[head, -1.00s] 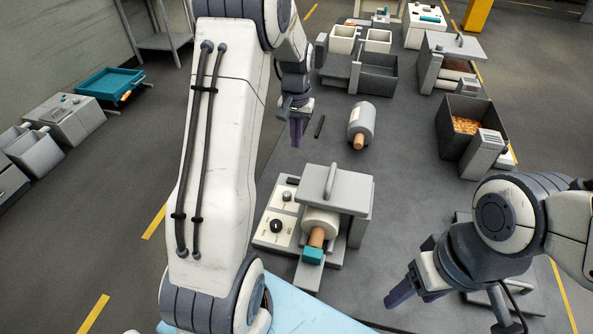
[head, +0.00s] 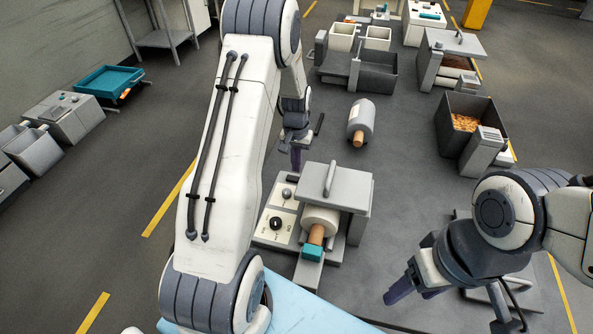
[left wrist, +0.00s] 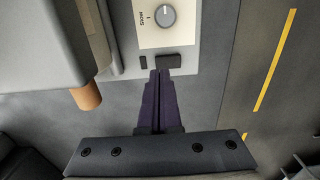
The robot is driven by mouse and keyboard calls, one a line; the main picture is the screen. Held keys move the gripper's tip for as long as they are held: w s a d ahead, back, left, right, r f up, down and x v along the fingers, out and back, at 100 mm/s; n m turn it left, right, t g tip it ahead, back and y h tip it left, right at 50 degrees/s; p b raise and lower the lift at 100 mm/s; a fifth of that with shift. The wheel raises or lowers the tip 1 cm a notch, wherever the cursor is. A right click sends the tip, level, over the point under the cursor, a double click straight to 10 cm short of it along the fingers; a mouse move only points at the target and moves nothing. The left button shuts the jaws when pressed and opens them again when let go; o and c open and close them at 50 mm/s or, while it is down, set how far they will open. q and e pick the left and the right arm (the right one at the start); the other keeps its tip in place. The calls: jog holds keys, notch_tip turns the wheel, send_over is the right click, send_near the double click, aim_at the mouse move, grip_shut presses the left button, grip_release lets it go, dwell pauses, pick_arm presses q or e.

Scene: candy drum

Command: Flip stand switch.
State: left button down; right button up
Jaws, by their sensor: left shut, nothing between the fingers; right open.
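The stand (head: 351,189) is a grey machine with a handled lid, a pale drum (head: 320,219), a copper-coloured end piece and a teal block. Its cream panel (head: 268,238) carries a black knob and a grey knob. In the left wrist view, a dark rocker switch (left wrist: 169,61) sits on the panel's edge beside a small dark piece, below the grey knob (left wrist: 165,16). My left gripper (left wrist: 161,73) is shut and empty, its tips at the switch's near edge; I cannot tell whether they touch. In the head view, the left gripper (head: 296,168) hides the switch. My right gripper (head: 391,297) is open and empty, right of the stand.
A grey cylinder (head: 361,118) with a copper-coloured end lies behind the stand. A dark bar (head: 319,124) is near my left wrist. A dark bin (head: 470,108) with orange pieces stands at the right. Open floor lies between the stand and that bin.

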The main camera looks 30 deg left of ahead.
aim_at(296, 179)
pick_arm(q)
jog(key=shift+f, duration=1.75)
jog(key=shift+d+f, duration=0.1)
jog(key=shift+f, duration=0.35)
jog(key=shift+r, duration=0.2)
